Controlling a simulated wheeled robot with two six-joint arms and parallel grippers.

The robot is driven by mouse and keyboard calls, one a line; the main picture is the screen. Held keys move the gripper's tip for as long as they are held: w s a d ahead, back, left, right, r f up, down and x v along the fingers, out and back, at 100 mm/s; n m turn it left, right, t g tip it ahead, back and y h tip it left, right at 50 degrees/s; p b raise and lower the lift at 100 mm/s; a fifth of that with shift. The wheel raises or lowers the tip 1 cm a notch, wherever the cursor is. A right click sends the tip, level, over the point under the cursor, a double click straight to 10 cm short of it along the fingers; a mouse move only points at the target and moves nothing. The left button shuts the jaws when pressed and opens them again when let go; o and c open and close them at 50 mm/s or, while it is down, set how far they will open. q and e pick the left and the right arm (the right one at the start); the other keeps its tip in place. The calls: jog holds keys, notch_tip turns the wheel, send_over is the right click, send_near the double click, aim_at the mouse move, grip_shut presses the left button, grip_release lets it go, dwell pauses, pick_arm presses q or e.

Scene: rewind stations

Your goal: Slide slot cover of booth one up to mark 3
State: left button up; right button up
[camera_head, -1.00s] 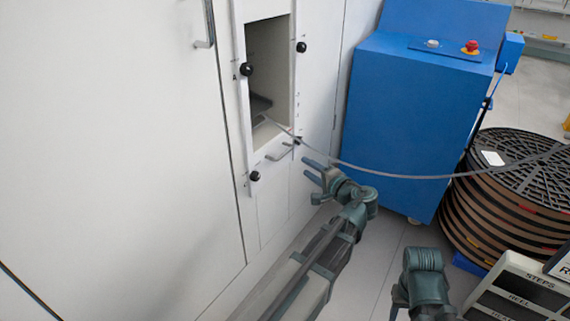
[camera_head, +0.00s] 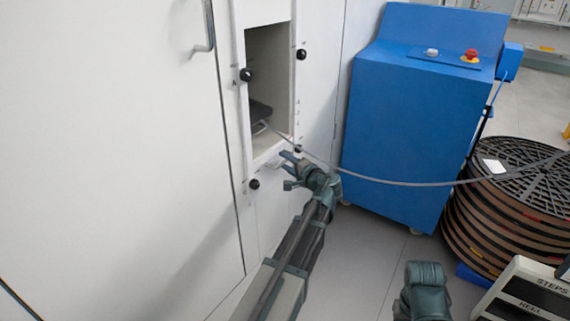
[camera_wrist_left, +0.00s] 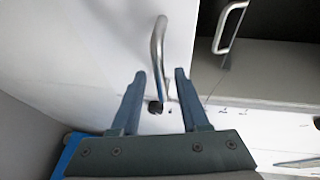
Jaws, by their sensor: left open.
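The slot cover of booth one (camera_head: 270,205) is a white panel below the dark slot opening (camera_head: 268,80), between two white rails. Its metal bar handle (camera_head: 272,163) is partly hidden by my left gripper (camera_head: 286,170) in the head view. In the left wrist view the handle (camera_wrist_left: 157,50) lies just ahead of and between the open fingers of the left gripper (camera_wrist_left: 158,78), which hold nothing. Whether they touch it I cannot tell. Small marks run along the right rail (camera_head: 298,105); their figures are too small to read. Only a link of my right arm shows.
Black knobs (camera_head: 246,75) sit on the rails. A blue cabinet (camera_head: 405,120) stands to the right, and a signboard (camera_head: 530,290) at lower right.

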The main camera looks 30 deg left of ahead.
pick_arm(q)
jog(key=shift+w+a, duration=0.15)
jog(key=shift+a, duration=0.25)
grip_shut()
dwell(1.3)
